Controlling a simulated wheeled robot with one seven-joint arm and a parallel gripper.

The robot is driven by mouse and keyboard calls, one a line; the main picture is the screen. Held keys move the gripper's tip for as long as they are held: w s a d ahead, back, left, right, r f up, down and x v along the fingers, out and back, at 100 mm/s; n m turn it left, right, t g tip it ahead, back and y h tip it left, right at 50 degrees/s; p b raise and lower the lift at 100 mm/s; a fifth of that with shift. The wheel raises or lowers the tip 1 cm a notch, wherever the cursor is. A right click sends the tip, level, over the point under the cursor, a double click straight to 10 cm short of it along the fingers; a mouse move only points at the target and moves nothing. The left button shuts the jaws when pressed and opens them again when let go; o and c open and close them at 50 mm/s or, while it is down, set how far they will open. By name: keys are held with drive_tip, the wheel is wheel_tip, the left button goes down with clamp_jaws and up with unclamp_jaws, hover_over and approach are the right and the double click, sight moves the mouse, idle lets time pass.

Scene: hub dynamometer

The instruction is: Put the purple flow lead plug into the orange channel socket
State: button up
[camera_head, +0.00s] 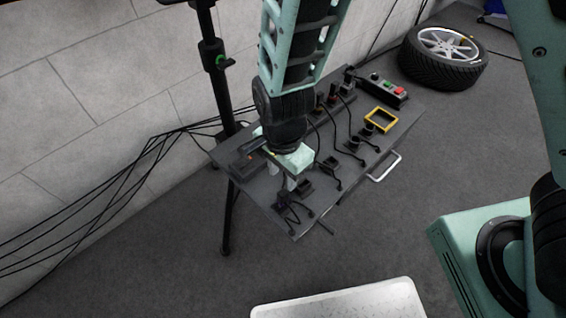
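My gripper (281,178) hangs over the left part of a dark grey table, pointing down. Its two pale fingers look spread apart, and I see nothing held between them. Small dark plugs and blocks lie just below and beside the fingers, one of them a dark block (304,187) to the right. Several dark sockets or plugs with leads stand along the table; two at the back show orange-red marks, one of them here (332,98).
The table (352,190) also bears a yellow frame (381,119), a box with red and green buttons (388,88) and a front handle (385,166). A black stand (226,150) and hanging cables are at the left. A wheel (443,57) lies on the floor behind.

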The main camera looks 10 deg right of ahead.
sight(283, 192)
drive_tip(key=shift+w+f, duration=0.2)
drive_tip(key=shift+f, duration=0.15)
wheel_tip(283, 192, down, 5)
drive_tip(key=b, duration=0.6)
drive_tip(key=shift+f, duration=0.1)
drive_tip(key=shift+f+b, duration=0.8)
drive_tip(key=shift+f, duration=0.9)
clamp_jaws()
drive_tip(key=shift+r, duration=0.1)
drive_tip(key=shift+r, duration=0.1)
drive_tip(key=shift+r+p, duration=3.45)
drive_tip(key=shift+p, duration=0.7)
